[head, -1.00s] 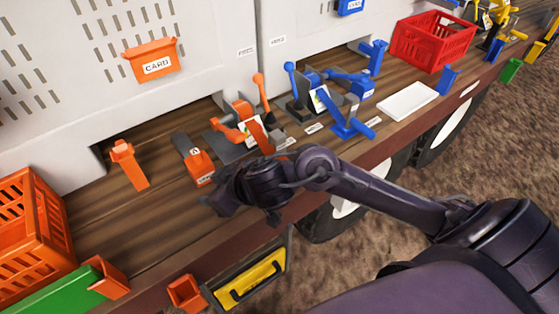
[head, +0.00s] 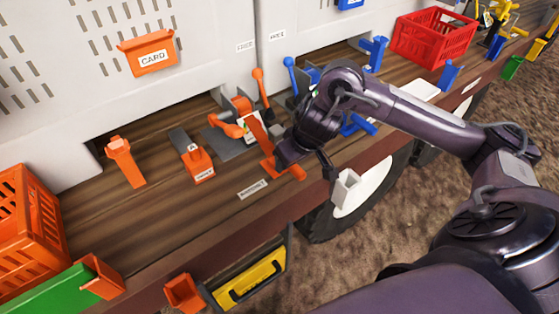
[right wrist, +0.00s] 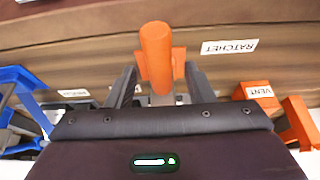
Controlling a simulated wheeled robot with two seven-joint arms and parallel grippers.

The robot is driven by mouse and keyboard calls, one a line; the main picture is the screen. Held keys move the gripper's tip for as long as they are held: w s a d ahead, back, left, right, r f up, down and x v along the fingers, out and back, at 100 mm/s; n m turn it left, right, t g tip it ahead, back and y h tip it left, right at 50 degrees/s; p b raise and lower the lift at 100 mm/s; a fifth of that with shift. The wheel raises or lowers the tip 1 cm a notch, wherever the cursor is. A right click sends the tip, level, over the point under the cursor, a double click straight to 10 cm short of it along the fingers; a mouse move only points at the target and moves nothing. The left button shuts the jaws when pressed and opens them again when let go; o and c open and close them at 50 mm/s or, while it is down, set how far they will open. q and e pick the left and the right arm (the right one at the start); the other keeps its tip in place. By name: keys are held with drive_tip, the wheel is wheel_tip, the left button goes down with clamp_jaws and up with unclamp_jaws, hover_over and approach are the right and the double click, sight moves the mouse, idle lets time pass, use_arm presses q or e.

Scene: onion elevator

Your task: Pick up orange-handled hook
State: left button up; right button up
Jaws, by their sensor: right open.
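An orange handle (right wrist: 157,58) with an orange crosspiece stands between the two dark fingers of my right gripper (right wrist: 160,88) in the right wrist view. A gap shows on each side, so the fingers are open around it and not closed on it. Any hook end is hidden below the gripper body. In the head view my right gripper (head: 284,157) is low over the wooden deck, beside an orange piece (head: 298,172) that it partly covers. My left gripper is not in view.
A label reading RATCHET (right wrist: 229,47) lies close by. An orange block marked VENT (right wrist: 258,90) and an orange lever assembly (head: 242,118) stand near. Blue tools (head: 360,125) are partly behind my arm. An orange post (head: 124,162) stands at left, with bare deck (head: 160,215) in front.

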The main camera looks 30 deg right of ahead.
drive_tip(key=shift+x, duration=1.3)
clamp_jaws()
drive_tip(key=shift+r, duration=0.15)
